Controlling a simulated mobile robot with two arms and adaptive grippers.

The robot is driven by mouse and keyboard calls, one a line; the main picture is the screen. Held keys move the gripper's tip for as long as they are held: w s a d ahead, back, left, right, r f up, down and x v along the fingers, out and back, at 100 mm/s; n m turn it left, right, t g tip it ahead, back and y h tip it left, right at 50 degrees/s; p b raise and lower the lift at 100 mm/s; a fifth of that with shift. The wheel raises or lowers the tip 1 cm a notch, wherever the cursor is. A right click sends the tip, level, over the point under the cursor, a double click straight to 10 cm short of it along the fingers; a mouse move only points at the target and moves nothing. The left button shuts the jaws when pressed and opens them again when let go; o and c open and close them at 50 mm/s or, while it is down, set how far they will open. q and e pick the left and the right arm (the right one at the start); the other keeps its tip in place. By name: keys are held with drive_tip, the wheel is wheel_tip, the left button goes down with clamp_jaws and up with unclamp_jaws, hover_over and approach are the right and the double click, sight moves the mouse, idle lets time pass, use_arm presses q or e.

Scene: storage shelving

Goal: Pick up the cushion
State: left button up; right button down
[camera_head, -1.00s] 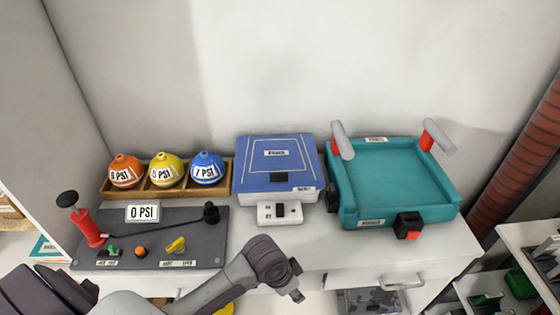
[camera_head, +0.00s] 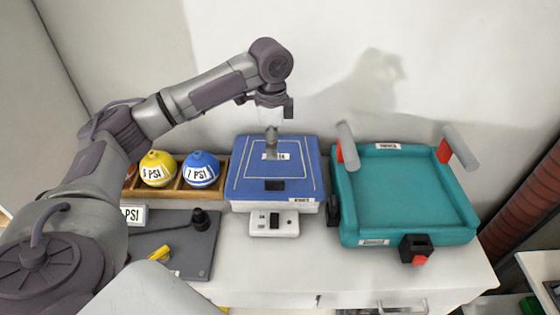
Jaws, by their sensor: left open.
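The likeliest cushion is a flat blue square pad (camera_head: 243,183) with a pale outline, lying on a white base in the middle of the counter. I cannot tell for sure that it is the cushion. My left gripper (camera_head: 271,151) is open and points down over the far middle part of the pad. It hides part of the pad's upper label. I cannot tell whether its tips touch the pad. Nothing shows held in it. My right gripper is out of view.
A teal tray-like unit (camera_head: 350,205) with grey-and-red handles stands close on the right. Yellow (camera_head: 158,168) and blue (camera_head: 201,169) balls sit in a wooden rack on the left. A white switch box (camera_head: 262,226) sits in front of the pad. A wall rises behind.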

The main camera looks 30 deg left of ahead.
use_arm(q)
hover_over(274, 181)
drive_tip(key=f, duration=0.7)
drive_tip(key=shift+a+f, duration=0.2)
drive_tip(key=shift+f, duration=0.2)
drive_tip(key=shift+d+f+p, duration=0.1)
drive_tip(key=shift+f+p, duration=0.2)
drive_tip(key=shift+f, duration=0.15)
wheel_tip(274, 181, down, 5)
drive_tip(key=shift+d+r+p, duration=0.1)
drive_tip(key=shift+d+p, duration=0.05)
drive_tip(key=shift+p, duration=0.25)
clamp_jaws()
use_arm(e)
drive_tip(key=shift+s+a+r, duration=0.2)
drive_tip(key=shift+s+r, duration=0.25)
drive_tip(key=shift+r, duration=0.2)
